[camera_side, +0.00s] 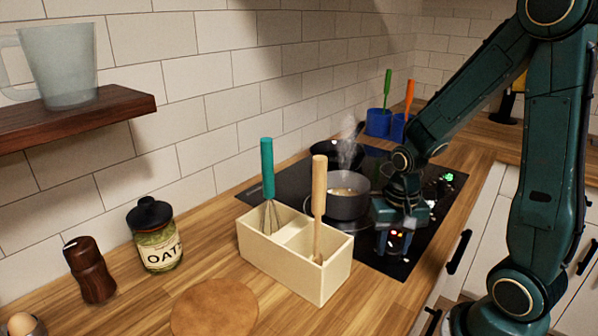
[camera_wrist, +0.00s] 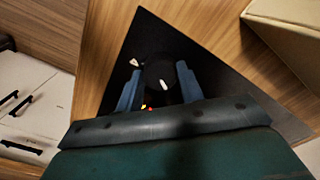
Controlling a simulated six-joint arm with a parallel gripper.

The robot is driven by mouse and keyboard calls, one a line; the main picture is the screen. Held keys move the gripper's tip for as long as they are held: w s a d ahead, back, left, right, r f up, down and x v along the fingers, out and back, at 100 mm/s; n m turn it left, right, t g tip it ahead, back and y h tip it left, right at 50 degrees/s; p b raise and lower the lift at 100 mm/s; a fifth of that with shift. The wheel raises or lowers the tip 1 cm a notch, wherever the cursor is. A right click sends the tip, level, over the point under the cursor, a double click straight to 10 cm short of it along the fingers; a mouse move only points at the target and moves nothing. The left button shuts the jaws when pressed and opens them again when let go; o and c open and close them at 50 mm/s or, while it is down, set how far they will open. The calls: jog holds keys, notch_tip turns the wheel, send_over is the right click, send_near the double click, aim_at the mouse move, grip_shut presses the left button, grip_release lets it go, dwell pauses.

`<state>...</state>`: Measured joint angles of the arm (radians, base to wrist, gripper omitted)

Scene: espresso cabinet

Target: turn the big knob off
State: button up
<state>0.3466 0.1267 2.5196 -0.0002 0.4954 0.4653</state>
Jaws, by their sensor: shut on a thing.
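The big knob (camera_wrist: 158,72) is round and black with a white mark on its top, on the black cooktop (camera_wrist: 190,45) in the wrist view. My gripper (camera_wrist: 159,84) points down over it, with one blue finger on each side, shut on the knob. In the side view my gripper (camera_side: 394,244) is low at the cooktop's near right corner and hides the knob. Small red and yellow lights show beside the knob in the wrist view, and red lights show between the fingers in the side view.
A steaming grey pot (camera_side: 346,194) and a black pan (camera_side: 338,153) stand on the cooktop. A cream utensil box (camera_side: 295,262) with a whisk and wooden spoon stands close left of my gripper. Green-lit controls (camera_side: 447,178) are farther back. Blue holders (camera_side: 378,122) stand behind.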

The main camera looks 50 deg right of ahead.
aim_at(392, 250)
jog(key=n, duration=0.6)
jog(key=shift+n, duration=0.4)
dwell(0.4)
jog(key=o, duration=1)
jog(key=shift+r, duration=0.2)
jog(key=shift+r, duration=6.75)
jog(key=shift+s+a+r+n+t, duration=0.4)
jog(key=shift+s+a+r+t, duration=0.5)
jog(key=shift+a, duration=0.5)
jog(key=shift+s+a+r+n+t, duration=0.4)
jog(key=shift+s+a+r+t, duration=0.4)
jog(key=shift+a, duration=0.65)
jog(key=shift+s+a+r+n+t, duration=0.4)
jog(key=shift+s+a+r+t, duration=0.25)
jog(key=shift+s+a+t, duration=0.6)
